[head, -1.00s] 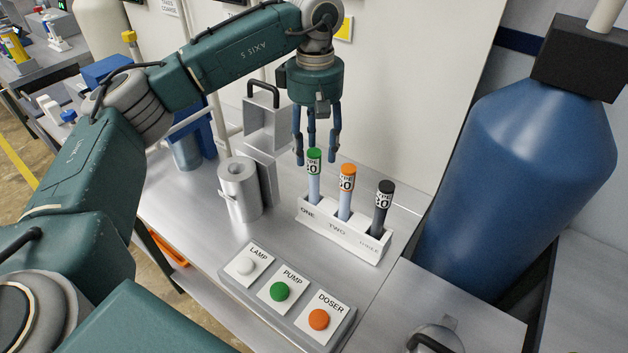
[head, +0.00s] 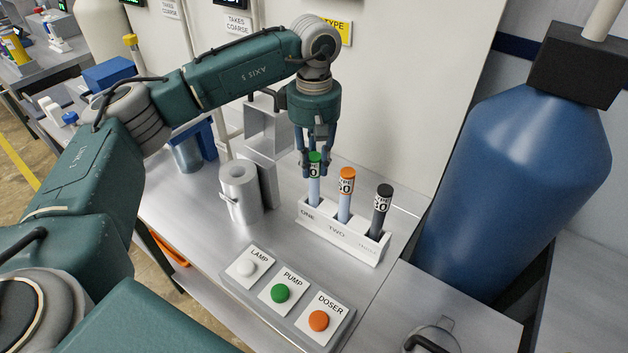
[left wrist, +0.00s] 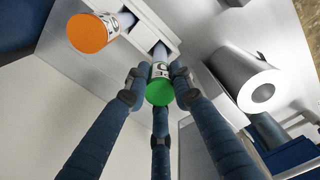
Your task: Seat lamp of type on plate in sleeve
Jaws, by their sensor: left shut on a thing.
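My left gripper (head: 314,167) is shut on the green-capped lamp (head: 314,186), which stands upright in slot ONE of the white rack (head: 335,232). In the left wrist view the fingers close around the green cap (left wrist: 160,93). An orange-capped lamp (head: 346,190) stands in slot TWO and a black-capped lamp (head: 382,209) in the third slot. The labels carry partly readable type text. The grey metal sleeve (head: 240,194), a cylinder with a hole on top, stands empty left of the rack. A yellow plate (head: 338,31) reading TYPE on the wall is partly hidden by my arm. My right gripper is not in view.
A button panel (head: 287,297) with LAMP, PUMP and DOSER buttons lies in front of the rack. A metal box (head: 267,128) stands behind the sleeve. A large blue tank (head: 510,190) stands at the right. The bench between sleeve and rack is clear.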

